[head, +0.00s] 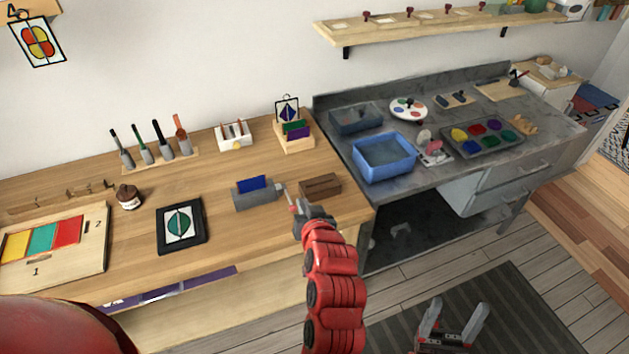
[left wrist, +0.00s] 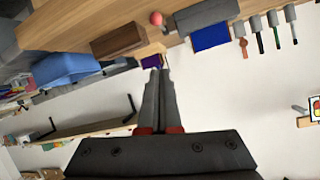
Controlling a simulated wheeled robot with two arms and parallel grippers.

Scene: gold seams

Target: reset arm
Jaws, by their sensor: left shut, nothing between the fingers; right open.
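My left gripper (head: 288,193) is at the end of the red arm, over the wooden desk's right part, between the grey holder with a blue card (head: 253,192) and the brown wooden block (head: 320,187). In the left wrist view its fingers (left wrist: 157,72) are together with nothing between them. My right gripper (head: 453,318) is low at the bottom of the head view, above the dark floor mat. Its two fingers stand apart and empty.
The desk (head: 225,235) carries a black-framed card (head: 181,224), a small brown jar (head: 129,197), upright brushes and a coloured panel board (head: 55,245). The grey workbench to the right holds a blue basin (head: 384,158) and a paint tray (head: 483,138). A wall shelf (head: 430,27) hangs above.

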